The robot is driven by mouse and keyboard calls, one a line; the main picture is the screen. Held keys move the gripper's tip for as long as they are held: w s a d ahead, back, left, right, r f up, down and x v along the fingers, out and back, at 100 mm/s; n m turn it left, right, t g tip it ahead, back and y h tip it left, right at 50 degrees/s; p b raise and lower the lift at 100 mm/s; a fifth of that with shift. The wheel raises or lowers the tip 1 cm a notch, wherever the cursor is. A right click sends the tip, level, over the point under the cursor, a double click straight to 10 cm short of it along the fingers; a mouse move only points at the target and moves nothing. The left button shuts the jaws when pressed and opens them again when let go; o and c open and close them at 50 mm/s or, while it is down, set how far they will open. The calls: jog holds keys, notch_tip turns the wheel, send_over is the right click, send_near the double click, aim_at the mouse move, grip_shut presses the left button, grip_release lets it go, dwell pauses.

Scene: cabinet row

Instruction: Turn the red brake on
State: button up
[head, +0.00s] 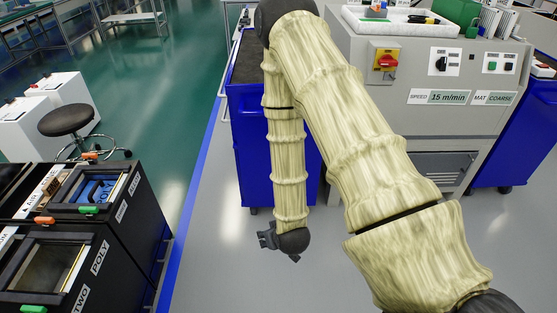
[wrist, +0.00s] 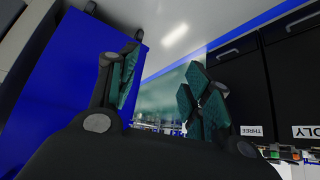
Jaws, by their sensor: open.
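A red rotary handle (head: 386,62) sits on a yellow plate on the front of a grey machine (head: 420,125), at upper right in the head view. It is the only red control I can make out on that panel. My gripper (head: 268,240) hangs low over the floor in front of the blue cart, well below and left of the red handle. In the wrist view my gripper (wrist: 163,92) shows its two green-padded fingers spread apart with nothing between them. The red handle is not in the wrist view.
A blue cart (head: 250,150) stands behind my arm, left of the machine. A black rotary switch (head: 441,63) and green buttons (head: 492,65) share the machine's front. Black cabinets (head: 125,220) stand at lower left.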

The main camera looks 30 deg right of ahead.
jog(key=w+d+r+m+t+h+b, duration=0.1)
jog(key=w+d+r+t+h+b, duration=0.1)
jog(key=w+d+b, duration=0.5)
jog(key=w+d+r+m+t+h+b, duration=0.2)
jog(key=w+d+r+t+b, duration=0.1)
jog(key=w+d+b, duration=0.4)
jog(key=w+d+r+m+t+h+b, duration=0.1)
jog(key=w+d+r+t+h+b, duration=0.1)
jog(key=w+d+b, duration=0.5)
jog(key=shift+w+d+r+m+t+b, duration=0.15)
jog(key=shift+w+t+b, duration=0.2)
jog(key=shift+w+b, duration=0.65)
jog(key=shift+w+r+m+t+b, duration=0.1)
jog(key=shift+w+r+t+b, duration=0.3)
jog(key=shift+w, duration=1.1)
jog(key=shift+w+d+f+m+t+b, duration=0.1)
jog(key=shift+w+t+b, duration=0.15)
jog(key=shift+w+b, duration=0.8)
jog(key=shift+w, duration=0.2)
jog(key=shift+c, duration=0.3)
grip_shut()
